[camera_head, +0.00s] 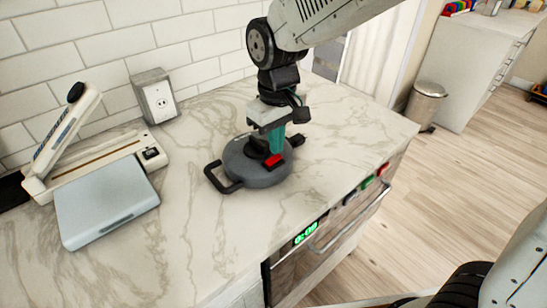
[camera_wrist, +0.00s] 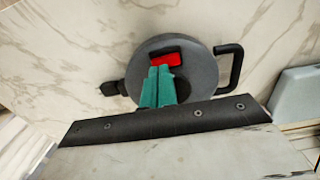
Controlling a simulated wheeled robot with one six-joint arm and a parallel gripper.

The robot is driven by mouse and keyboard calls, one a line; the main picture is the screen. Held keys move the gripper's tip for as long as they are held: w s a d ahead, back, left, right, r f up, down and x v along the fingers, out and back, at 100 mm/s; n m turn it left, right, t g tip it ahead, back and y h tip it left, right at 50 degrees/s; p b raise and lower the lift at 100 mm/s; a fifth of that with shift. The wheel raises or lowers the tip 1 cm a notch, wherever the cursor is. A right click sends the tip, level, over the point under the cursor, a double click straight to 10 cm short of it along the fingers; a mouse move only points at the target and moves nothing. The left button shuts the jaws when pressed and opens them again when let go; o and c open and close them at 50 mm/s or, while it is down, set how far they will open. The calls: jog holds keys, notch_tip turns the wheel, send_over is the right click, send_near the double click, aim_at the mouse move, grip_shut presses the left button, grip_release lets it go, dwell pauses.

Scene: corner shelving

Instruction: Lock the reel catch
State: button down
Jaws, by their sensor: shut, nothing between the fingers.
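The reel (camera_head: 250,178) is a flat dark-grey round body lying on the marble counter, with a black loop handle on its left side in the head view. It also shows in the wrist view (camera_wrist: 204,78), with the handle to the right. A red catch (camera_head: 274,161) sits on top of the reel; in the wrist view the red catch (camera_wrist: 166,58) lies in a dark recess. My gripper (camera_head: 275,150) points down over the reel, its teal fingers shut and empty. In the wrist view the fingertips (camera_wrist: 159,71) overlap the catch's near edge; contact cannot be told. The fingers hide part of the hub.
A grey flat-topped device (camera_head: 105,200) and a white paper trimmer (camera_head: 95,160) with raised arm stand at the left. The counter's front edge lies right of the reel. Counter around the reel is clear.

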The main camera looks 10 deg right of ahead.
aim_at(278, 158)
jog(key=shift+f, duration=0.85)
dwell(0.3)
jog(key=shift+r, duration=3.55)
jog(key=shift+s+d+f, duration=0.2)
jog(key=shift+s+f, duration=0.05)
jog(key=shift+s, duration=0.05)
jog(key=s+d+r+m, duration=0.1)
jog(key=s+d+m, duration=0.2)
jog(key=s+d, duration=0.6)
jog(key=s+d+r+m+t, duration=0.1)
jog(key=s+d+r+m, duration=0.1)
jog(key=s+d, duration=0.8)
jog(key=shift+d+m, duration=0.8)
jog(key=shift+m, duration=0.1)
